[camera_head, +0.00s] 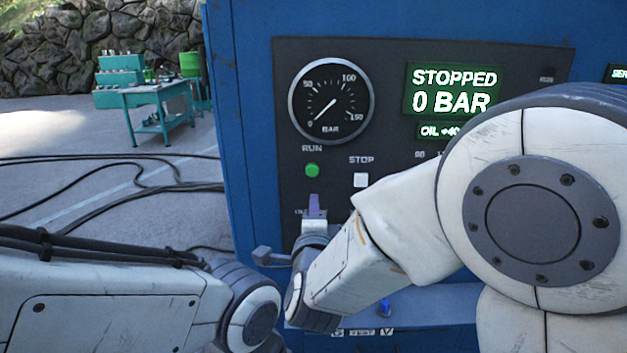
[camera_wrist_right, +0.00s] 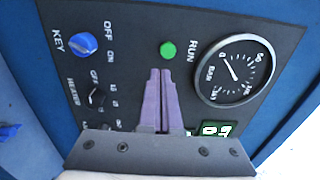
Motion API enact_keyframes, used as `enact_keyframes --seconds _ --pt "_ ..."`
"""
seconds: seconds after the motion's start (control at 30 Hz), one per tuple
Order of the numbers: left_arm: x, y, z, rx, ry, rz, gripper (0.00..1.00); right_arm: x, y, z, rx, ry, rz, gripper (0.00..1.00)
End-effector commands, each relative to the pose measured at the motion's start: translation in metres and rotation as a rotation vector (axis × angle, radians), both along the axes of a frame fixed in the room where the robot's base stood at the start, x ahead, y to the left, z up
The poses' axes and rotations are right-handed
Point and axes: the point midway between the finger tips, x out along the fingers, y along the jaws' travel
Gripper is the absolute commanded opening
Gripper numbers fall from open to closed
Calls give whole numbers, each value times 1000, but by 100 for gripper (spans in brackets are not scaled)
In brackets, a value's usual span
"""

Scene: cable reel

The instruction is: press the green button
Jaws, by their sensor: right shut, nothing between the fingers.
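The green button (camera_head: 312,170) is a small round button under the word RUN on the dark control panel. My right gripper (camera_head: 314,199) is in front of the panel, its purple fingertips just below the button in the head view. In the right wrist view, the green button (camera_wrist_right: 168,50) shows just beyond the tips of the right gripper (camera_wrist_right: 160,72). Its two fingers are closed together with nothing between them. I cannot tell how far the tips are from the panel. My left arm shows at lower left, but its gripper is not visible.
A white STOP button (camera_head: 361,180) sits right of the green one. The gauge (camera_head: 331,101) reads near zero; the display (camera_head: 454,90) says STOPPED, 0 BAR. A blue key knob (camera_wrist_right: 83,44) is on the panel. Cables (camera_head: 120,175) lie on the ground near a green workbench (camera_head: 155,97).

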Motion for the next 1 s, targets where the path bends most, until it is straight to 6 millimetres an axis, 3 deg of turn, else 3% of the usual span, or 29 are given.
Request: enact_keyframes --seconds 0.2,0.43,0.6,1.0 --pt "0 0 18 0 0 0 88 49 -1 3 -1 2 -4 0" --pt "0 0 32 0 0 0 88 83 -1 2 0 2 -1 0" --pt "0 0 34 0 0 0 88 93 0 1 -1 1 0 0" --pt "0 0 31 0 0 0 88 95 0 -1 0 0 0 0"
